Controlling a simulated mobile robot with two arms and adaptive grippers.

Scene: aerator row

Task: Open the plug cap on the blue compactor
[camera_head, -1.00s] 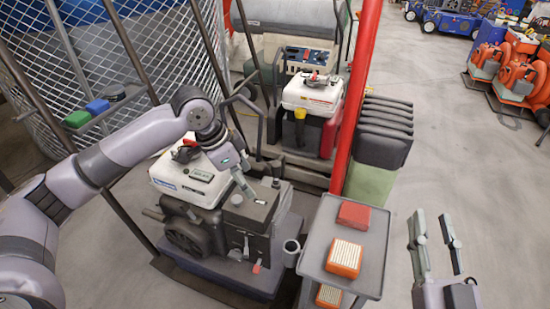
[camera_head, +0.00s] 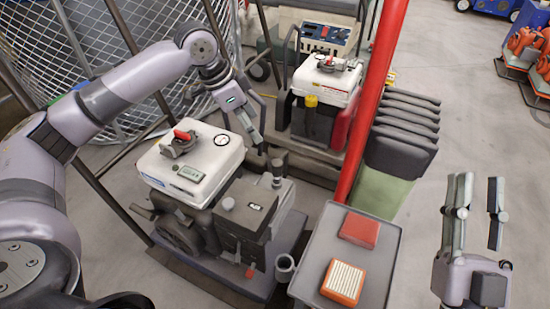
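The near compactor has a white top cover (camera_head: 197,160) with a blue label, a red-handled part, a gauge and a small display. Its dark grey tank block (camera_head: 248,208) carries a round grey cap (camera_head: 228,204) and a taller dark fitting (camera_head: 277,172). I cannot tell for sure which one is the plug cap. My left gripper (camera_head: 257,140) hangs above and behind the tank block, apart from both fittings, its fingers pointing down. My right gripper (camera_head: 478,190) is open and empty at the right, fingers upward.
A grey cart (camera_head: 318,256) with a red box (camera_head: 359,229) and an orange-framed filter (camera_head: 343,282) stands right of the compactor. A red post (camera_head: 374,100) and a second white-topped machine (camera_head: 327,80) stand behind.

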